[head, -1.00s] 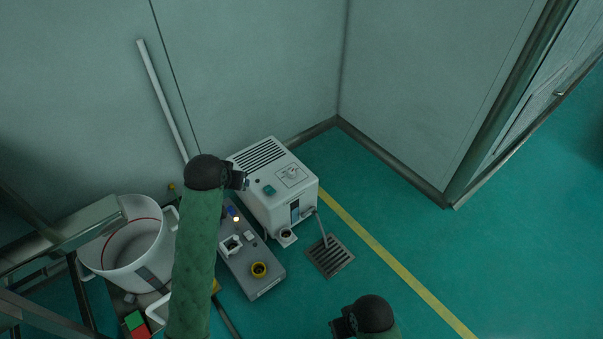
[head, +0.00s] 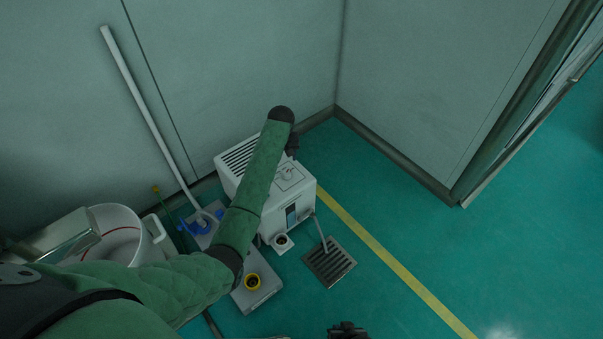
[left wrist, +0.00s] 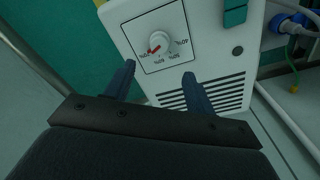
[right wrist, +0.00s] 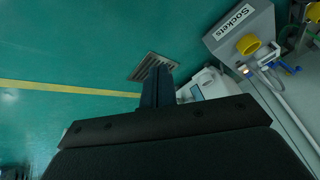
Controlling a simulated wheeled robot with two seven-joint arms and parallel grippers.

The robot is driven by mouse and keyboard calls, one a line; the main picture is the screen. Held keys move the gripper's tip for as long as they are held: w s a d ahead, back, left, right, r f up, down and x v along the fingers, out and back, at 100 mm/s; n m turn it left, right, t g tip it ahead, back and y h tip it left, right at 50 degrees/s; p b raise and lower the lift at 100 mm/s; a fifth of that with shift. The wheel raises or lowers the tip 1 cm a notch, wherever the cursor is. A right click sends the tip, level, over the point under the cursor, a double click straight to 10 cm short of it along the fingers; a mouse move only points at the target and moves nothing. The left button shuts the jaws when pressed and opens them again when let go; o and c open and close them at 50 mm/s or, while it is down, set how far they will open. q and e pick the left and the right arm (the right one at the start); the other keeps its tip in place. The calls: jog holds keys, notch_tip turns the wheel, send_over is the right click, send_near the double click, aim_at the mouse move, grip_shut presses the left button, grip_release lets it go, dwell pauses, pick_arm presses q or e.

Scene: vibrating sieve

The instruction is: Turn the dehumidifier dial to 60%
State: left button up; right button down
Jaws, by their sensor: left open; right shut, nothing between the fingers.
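The white dehumidifier (head: 302,212) stands on the floor by the wall. Its round white dial (head: 288,173) is on the top panel and shows closely in the left wrist view (left wrist: 160,41). The dial's red pointer aims down-left in that view, towards the leftmost of the small percent labels, which are hard to read. My left gripper (left wrist: 159,72) is open, its fingers just short of the dial and apart from it. In the head view my left gripper (head: 292,145) is over the dehumidifier's far edge. My right gripper (right wrist: 157,75) is shut and empty, low in the head view (head: 347,328).
A grey sockets box (right wrist: 240,30) with a yellow socket lies beside the dehumidifier. A white bucket (head: 150,245) stands at the left. A floor drain (head: 329,262) lies in front, with a yellow line (head: 400,271) and open green floor to the right.

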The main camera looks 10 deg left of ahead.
aim_at(287, 172)
pick_arm(q)
jog(key=shift+d+f+n+g, duration=0.3)
jog(key=shift+f+n, duration=0.4)
jog(key=shift+f, duration=0.05)
jog(key=shift+s+r, duration=0.1)
jog(key=shift+f+n, duration=0.4)
jog(key=shift+f, duration=0.05)
jog(key=shift+f+b, duration=0.6)
jog(key=shift+f, duration=2.9)
pick_arm(e)
jog(key=shift+w+a+r+t, duration=0.1)
jog(key=shift+w+t, duration=0.55)
jog(key=shift+w, duration=0.25)
jog(key=shift+w+a+r+t, duration=0.1)
jog(key=shift+w+t, duration=0.55)
jog(key=shift+w, duration=0.2)
pick_arm(q)
jog(key=c, duration=1)
jog(key=shift+o, duration=0.2)
pick_arm(e)
jog(key=shift+r, duration=0.1)
